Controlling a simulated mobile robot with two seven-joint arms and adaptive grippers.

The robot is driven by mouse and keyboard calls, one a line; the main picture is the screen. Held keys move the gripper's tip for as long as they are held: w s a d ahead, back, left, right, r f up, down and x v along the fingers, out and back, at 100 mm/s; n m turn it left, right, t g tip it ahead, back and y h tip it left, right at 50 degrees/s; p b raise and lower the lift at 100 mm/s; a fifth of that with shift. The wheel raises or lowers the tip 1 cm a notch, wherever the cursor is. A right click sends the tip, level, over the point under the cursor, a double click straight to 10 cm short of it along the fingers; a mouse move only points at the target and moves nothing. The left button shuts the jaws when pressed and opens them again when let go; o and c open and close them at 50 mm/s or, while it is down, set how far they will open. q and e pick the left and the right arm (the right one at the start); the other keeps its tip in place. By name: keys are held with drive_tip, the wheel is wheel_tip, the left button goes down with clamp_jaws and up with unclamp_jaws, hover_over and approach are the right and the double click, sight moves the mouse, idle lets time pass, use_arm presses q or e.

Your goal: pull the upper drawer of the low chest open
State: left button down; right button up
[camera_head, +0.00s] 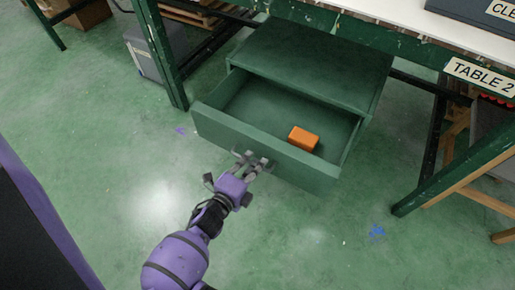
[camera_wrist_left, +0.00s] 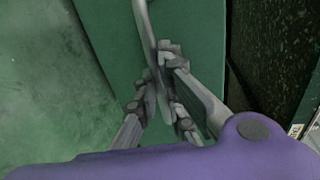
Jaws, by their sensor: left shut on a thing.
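The low green chest (camera_head: 318,60) stands on the floor under the table's edge. Its upper drawer (camera_head: 262,150) is pulled well out, and its inside shows. An orange block (camera_head: 303,138) lies in the drawer near the front panel. My left gripper (camera_head: 254,164) is at the middle of the drawer front, shut on the handle. In the left wrist view the grey bar handle (camera_wrist_left: 146,40) runs down between the fingers of my left gripper (camera_wrist_left: 162,95), in front of the green drawer front (camera_wrist_left: 187,25). The fingers hide part of the handle. My right gripper is not in view.
A green-framed table (camera_head: 415,45) with a "TABLE 2" label stands over the chest, its legs (camera_head: 455,170) to either side. A grey case (camera_head: 150,50) stands at the back left. The green floor (camera_head: 290,245) before the drawer is clear.

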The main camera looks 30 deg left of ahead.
use_arm(q)
drive_tip(key=shift+s, duration=0.35)
drive_tip(key=c, duration=1.8)
unclamp_jaws()
drive_tip(key=shift+c, duration=0.2)
drive_tip(key=shift+r, duration=0.1)
